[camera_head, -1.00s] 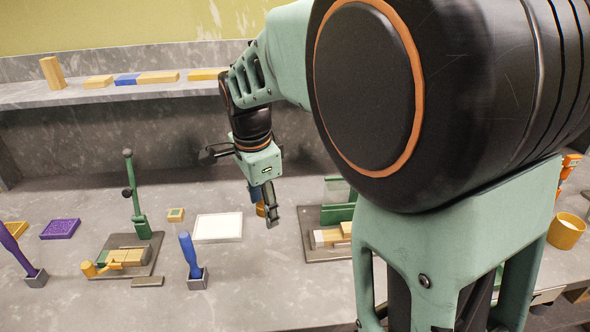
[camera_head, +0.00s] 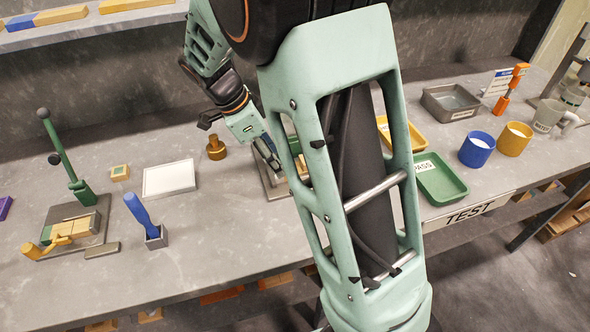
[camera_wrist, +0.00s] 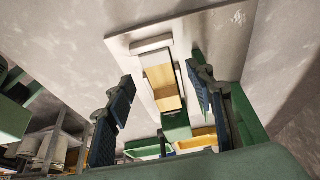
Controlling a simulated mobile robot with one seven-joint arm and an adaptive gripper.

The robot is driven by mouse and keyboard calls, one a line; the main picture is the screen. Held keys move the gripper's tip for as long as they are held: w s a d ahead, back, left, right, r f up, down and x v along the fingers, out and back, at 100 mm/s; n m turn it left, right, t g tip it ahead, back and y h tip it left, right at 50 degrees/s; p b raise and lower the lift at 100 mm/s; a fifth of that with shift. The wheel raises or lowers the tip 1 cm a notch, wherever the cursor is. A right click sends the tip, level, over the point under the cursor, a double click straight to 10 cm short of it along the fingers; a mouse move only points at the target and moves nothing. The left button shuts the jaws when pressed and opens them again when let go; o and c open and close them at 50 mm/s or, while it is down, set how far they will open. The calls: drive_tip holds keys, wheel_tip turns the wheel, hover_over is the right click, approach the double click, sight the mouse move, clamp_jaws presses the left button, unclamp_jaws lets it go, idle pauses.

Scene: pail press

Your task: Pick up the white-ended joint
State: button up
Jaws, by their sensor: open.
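The white-ended joint (camera_wrist: 163,82) shows in the wrist view as a pale wooden piece with a white end (camera_wrist: 150,46). It lies on a grey plate (camera_wrist: 120,42), with a green part (camera_wrist: 176,126) at its lower end. My gripper (camera_wrist: 160,98) is open, with one blue-padded finger on each side of the joint and visible gaps between. I cannot tell the fingers' height above it. In the head view my gripper (camera_head: 268,155) is over the plate (camera_head: 275,190), and my arm hides most of the joint.
A brass-coloured knob (camera_head: 216,148) and a white tray (camera_head: 169,179) stand left of my gripper. A blue-handled tool (camera_head: 142,214) and a green lever press (camera_head: 80,190) are farther left. A green PASS tray (camera_head: 440,180), blue cup (camera_head: 477,149) and yellow cup (camera_head: 514,138) are right.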

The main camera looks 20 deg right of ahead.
drive_tip(key=x, duration=0.4)
drive_tip(key=shift+s, duration=0.1)
drive_tip(key=shift+c, duration=0.6)
drive_tip(key=c, duration=1.1)
drive_tip(key=shift+r, duration=0.15)
